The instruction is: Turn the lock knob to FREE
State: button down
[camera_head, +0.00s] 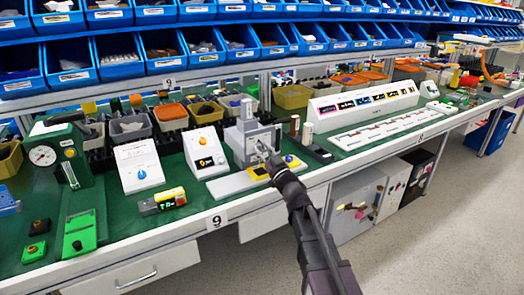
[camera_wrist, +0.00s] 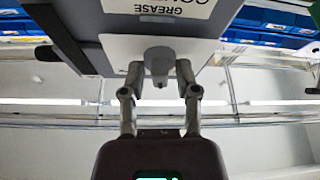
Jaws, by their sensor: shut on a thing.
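My gripper (camera_head: 263,151) reaches up from the lower right to the grey box-shaped device (camera_head: 242,141) at the bench's front. In the wrist view, my gripper (camera_wrist: 160,75) has its two fingers on either side of a light grey knob (camera_wrist: 158,57) and is shut on it. The knob sticks out from the device's face, and a narrow tip shows between the fingers. A white label with upside-down lettering, including "GREASE" (camera_wrist: 160,12), is beside the knob. No FREE mark is readable, so the knob's setting cannot be told. In the head view my gripper hides most of the knob.
A white box with an orange knob (camera_head: 205,152) and a white box with a blue knob (camera_head: 140,165) stand left of the device. A yellow-and-white base (camera_head: 235,184) lies in front. A dark stand (camera_head: 316,152) is close on the right. Blue bins (camera_head: 120,57) line the back.

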jog(key=n+g+y, duration=0.1)
jog(key=n, duration=0.2)
jog(key=n+g+y+p, duration=0.1)
jog(key=n, duration=0.2)
jog(key=shift+r+g, duration=0.2)
jog(key=shift+g, duration=0.1)
jog(key=shift+f+n+g+y+p, duration=0.1)
jog(key=shift+n+g+y+p, duration=0.25)
jog(key=shift+n, duration=0.7)
jog(key=shift+n+g+y+p, duration=0.15)
jog(key=shift+n+g, duration=0.4)
jog(key=shift+n, duration=0.5)
jog(key=c, duration=0.6)
grip_release()
jog(key=shift+c, duration=0.2)
jog(key=shift+s, duration=0.1)
